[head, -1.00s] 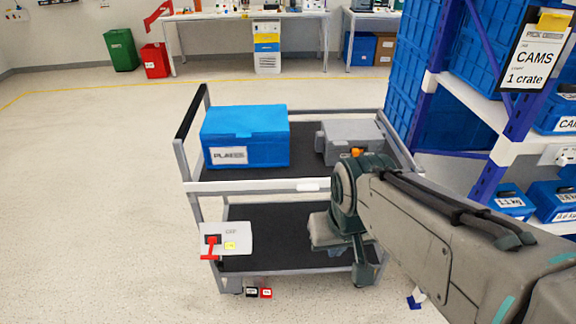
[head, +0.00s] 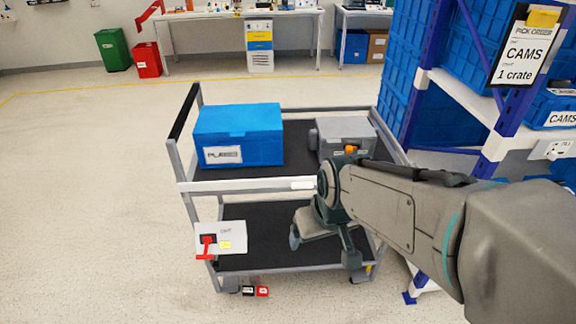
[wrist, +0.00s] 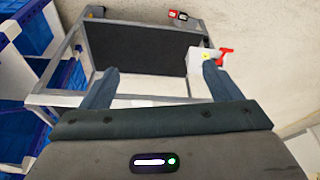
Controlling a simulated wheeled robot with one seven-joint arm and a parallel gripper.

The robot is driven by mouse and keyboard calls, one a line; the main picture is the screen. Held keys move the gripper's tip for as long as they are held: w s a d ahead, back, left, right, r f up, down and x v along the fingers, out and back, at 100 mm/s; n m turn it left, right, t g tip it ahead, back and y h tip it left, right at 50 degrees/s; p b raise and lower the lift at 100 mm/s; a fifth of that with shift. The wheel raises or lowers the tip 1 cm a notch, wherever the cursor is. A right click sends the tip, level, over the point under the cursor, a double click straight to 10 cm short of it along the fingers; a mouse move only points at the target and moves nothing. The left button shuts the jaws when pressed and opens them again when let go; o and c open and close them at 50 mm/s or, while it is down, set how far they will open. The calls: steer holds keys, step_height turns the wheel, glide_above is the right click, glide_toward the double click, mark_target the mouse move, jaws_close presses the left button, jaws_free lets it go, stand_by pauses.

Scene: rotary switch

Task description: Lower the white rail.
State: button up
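The white rail (head: 245,187) runs along the front edge of the cart's upper shelf, with a brighter white piece (head: 302,184) near its right part. It also shows in the wrist view as a pale bar (wrist: 150,101) crossing between and behind my fingers. My gripper (head: 322,245) hangs in front of the cart's right half, below the rail's height in the picture. In the wrist view my gripper (wrist: 161,68) is open, its two fingers well apart with nothing between them. My arm covers the rail's right end in the head view.
The cart carries a blue crate (head: 240,134) and a grey case (head: 345,138) on top. A white switch box (head: 221,238) with a red handle (head: 206,247) is on its left front. Blue-and-white shelving (head: 470,95) stands close on the right. Floor to the left is clear.

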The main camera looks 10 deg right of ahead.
steer(key=w+a+f+n+t, duration=0.1)
steer(key=w+f+n, duration=0.3)
steer(key=w+f, duration=0.25)
steer(key=n+t+h+b, duration=0.25)
steer(key=n+t, duration=1.05)
steer(key=n, duration=1.6)
glide_toward(302, 188)
steer(key=w, duration=0.4)
steer(key=w+d, duration=0.1)
steer(key=w, duration=0.2)
steer(key=shift+w, duration=0.9)
